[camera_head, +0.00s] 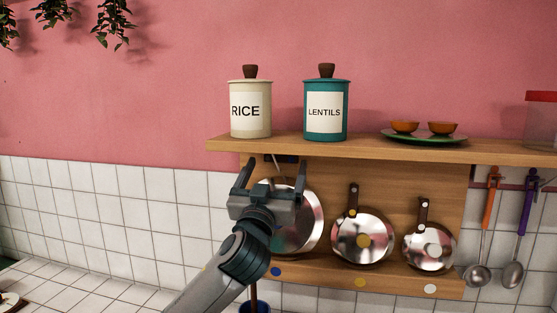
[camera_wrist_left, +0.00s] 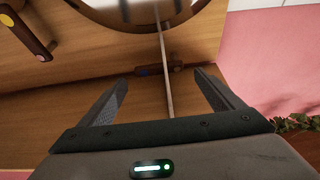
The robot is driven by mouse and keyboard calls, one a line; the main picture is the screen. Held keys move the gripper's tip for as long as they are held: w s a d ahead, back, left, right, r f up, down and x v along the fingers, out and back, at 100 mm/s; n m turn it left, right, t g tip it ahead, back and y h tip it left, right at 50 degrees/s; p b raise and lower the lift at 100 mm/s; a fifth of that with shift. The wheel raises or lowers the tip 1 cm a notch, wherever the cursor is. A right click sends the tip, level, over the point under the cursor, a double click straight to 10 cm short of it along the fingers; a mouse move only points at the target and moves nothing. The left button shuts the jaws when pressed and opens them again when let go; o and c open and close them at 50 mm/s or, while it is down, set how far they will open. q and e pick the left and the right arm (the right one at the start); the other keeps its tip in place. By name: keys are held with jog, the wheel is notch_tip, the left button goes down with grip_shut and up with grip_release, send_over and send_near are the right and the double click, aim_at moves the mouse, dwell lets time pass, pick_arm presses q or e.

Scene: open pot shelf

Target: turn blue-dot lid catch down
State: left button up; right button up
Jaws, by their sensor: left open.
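The large round metal lid (camera_head: 311,225) hangs on the wooden back panel at the left of its row, partly hidden by my left arm. It also shows at the top edge of the left wrist view (camera_wrist_left: 105,8). A blue dot (camera_head: 275,271) marks the rail below it. A dark catch piece (camera_wrist_left: 160,71) with a small blue spot sits on the panel in the left wrist view. A thin pale rod (camera_wrist_left: 163,45) passes by it; I cannot tell how they join. My left gripper (camera_head: 276,170) is open, its fingers on either side of the rod, not visibly touching it.
The shelf (camera_head: 370,148) overhangs just above, bearing a rice jar (camera_head: 250,110), a lentils jar (camera_head: 326,110) and a green plate (camera_head: 424,136). To the right hang a yellow-dot lid (camera_head: 378,225), a white-dot lid (camera_head: 419,251) and ladles (camera_head: 479,277). The wall left of the panel is clear.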

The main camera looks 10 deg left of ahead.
aim_at(280, 156)
pick_arm(q)
jog(key=shift+x, duration=1.65)
jog(key=shift+s, duration=0.1)
jog(key=shift+c, duration=0.3)
jog(key=c, duration=1.4)
jog(key=shift+c, duration=0.3)
